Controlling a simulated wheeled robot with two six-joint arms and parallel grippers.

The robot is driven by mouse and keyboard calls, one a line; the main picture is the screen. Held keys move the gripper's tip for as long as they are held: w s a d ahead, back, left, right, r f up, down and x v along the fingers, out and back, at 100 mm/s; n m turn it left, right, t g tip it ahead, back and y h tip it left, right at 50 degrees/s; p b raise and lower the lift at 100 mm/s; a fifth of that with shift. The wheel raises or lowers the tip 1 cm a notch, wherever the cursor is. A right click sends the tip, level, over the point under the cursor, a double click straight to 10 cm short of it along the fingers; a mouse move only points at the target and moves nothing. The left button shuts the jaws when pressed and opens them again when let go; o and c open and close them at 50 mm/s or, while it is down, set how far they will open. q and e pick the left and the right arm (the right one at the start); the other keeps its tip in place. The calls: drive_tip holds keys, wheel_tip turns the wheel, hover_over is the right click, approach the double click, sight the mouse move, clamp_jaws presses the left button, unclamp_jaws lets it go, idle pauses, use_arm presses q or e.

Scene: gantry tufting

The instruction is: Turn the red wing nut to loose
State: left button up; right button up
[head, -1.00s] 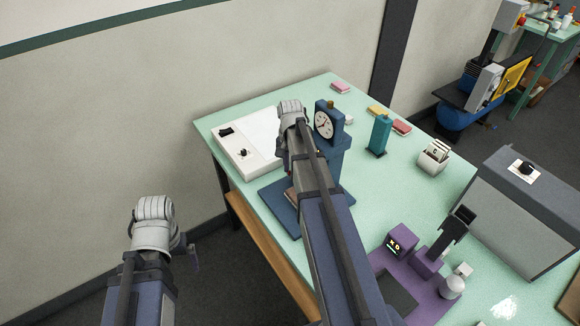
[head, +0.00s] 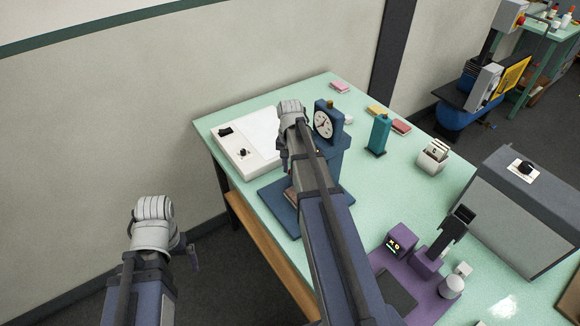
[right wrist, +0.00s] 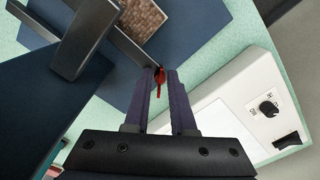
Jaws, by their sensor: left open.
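The red wing nut (right wrist: 161,80) shows in the right wrist view, between the fingertips of my right gripper (right wrist: 160,88). The fingers look shut on it, one on each side. It sits beside a blue stand with a grey bar. In the head view my right arm hides the wing nut, and my right gripper (head: 284,163) is mostly hidden behind its wrist at the blue dial device (head: 327,124). My left gripper (head: 193,256) is open and empty, left of the table and away from the device.
A teal bottle (head: 379,134), a card holder (head: 434,155) and a purple fixture (head: 425,262) stand to the right. A grey cabinet (head: 500,215) is at far right.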

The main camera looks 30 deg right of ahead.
drive_tip(key=shift+o, duration=0.6)
drive_tip(key=shift+r, duration=0.1)
wheel_tip(320, 180, up, 8)
drive_tip(key=p, duration=0.8)
drive_tip(key=shift+f, duration=0.2)
